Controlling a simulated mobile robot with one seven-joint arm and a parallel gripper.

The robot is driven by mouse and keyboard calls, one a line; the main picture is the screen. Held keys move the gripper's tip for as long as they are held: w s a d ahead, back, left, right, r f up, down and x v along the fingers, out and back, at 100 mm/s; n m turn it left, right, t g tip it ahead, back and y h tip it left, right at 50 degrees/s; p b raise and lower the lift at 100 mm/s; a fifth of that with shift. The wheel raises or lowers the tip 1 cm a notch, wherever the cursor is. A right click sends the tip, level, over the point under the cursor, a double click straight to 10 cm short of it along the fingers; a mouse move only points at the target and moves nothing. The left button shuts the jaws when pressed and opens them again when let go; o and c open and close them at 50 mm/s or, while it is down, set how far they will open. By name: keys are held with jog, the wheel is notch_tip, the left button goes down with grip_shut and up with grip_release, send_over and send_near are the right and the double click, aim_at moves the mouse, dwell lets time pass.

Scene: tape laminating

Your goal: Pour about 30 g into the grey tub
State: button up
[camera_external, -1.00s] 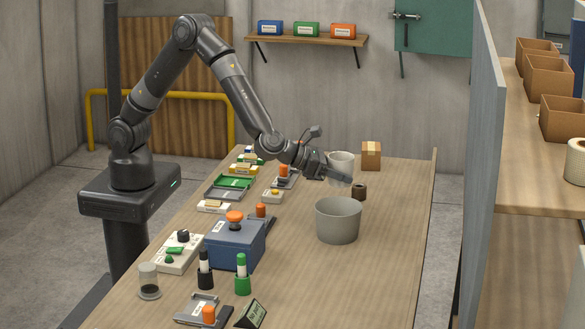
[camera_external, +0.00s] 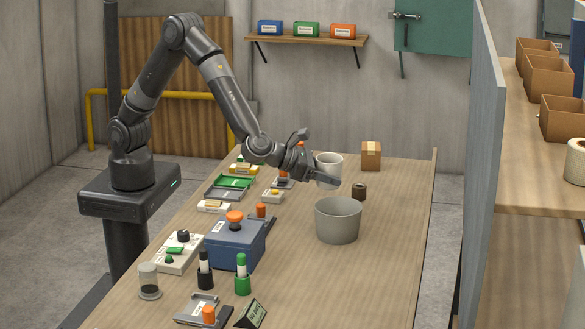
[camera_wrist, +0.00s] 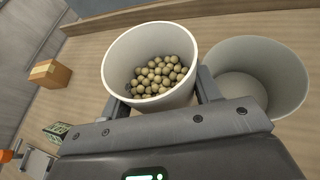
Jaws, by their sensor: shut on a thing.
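My gripper (camera_wrist: 155,105) is shut on a white cup (camera_wrist: 118,52), with a finger on each side of it. Tan round pellets (camera_wrist: 160,76) lie in the cup in the wrist view. In the external view the cup (camera_external: 326,162) is held behind the grey tub (camera_external: 338,222), near the far part of the table. The cup looks about upright there. The grey tub stands on the table; in the wrist view its rim (camera_wrist: 300,80) is just right of the cup. The visible part of its inside looks empty.
A cardboard box (camera_external: 371,155) and a dark brown roll (camera_external: 359,191) stand beyond the tub. A blue machine with an orange knob (camera_external: 234,243) is left of the tub, among several small items. The table's right side is clear.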

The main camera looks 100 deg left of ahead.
aim_at(334, 172)
jog(key=shift+w+d+r+m+g+y, duration=0.25)
jog(key=shift+d+r+m+y, duration=0.25)
jog(key=shift+d+m, duration=0.25)
jog(key=shift+w+d+r+m+g+y, duration=0.15)
jog(key=shift+w+d+r+m+y, duration=0.3)
jog(key=shift+m, duration=0.4)
jog(key=shift+w+d+f+m+g+y, duration=0.1)
jog(key=shift+w+d+m+g+y, duration=0.05)
jog(key=shift+d+m+y, duration=0.25)
jog(key=shift+w+d+f+m+g+y, duration=0.15)
jog(key=shift+d+m+y, duration=0.1)
jog(key=shift+d+m, duration=0.15)
jog(key=shift+r+m+y, duration=0.35)
jog(key=shift+m+y, duration=0.05)
jog(key=shift+m, duration=0.1)
jog(key=shift+d+f+m+y, duration=0.1)
jog(key=shift+f+m+y, duration=0.2)
jog(key=shift+m, duration=0.2)
jog(key=shift+r+m+y, duration=0.45)
jog(key=shift+m+y, duration=0.05)
jog(key=shift+m, duration=0.1)
jog(key=shift+f+m, duration=0.15)
jog(key=shift+m, duration=0.15)
jog(key=shift+d+f+m+y, duration=0.1)
jog(key=shift+f+m+y, duration=0.1)
jog(key=shift+m+y, duration=0.1)
jog(key=shift+w+d+r+m+y+p, duration=0.2)
jog(key=shift+r+m+y+p, duration=0.25)
jog(key=shift+m, duration=0.25)
dwell(1.0)
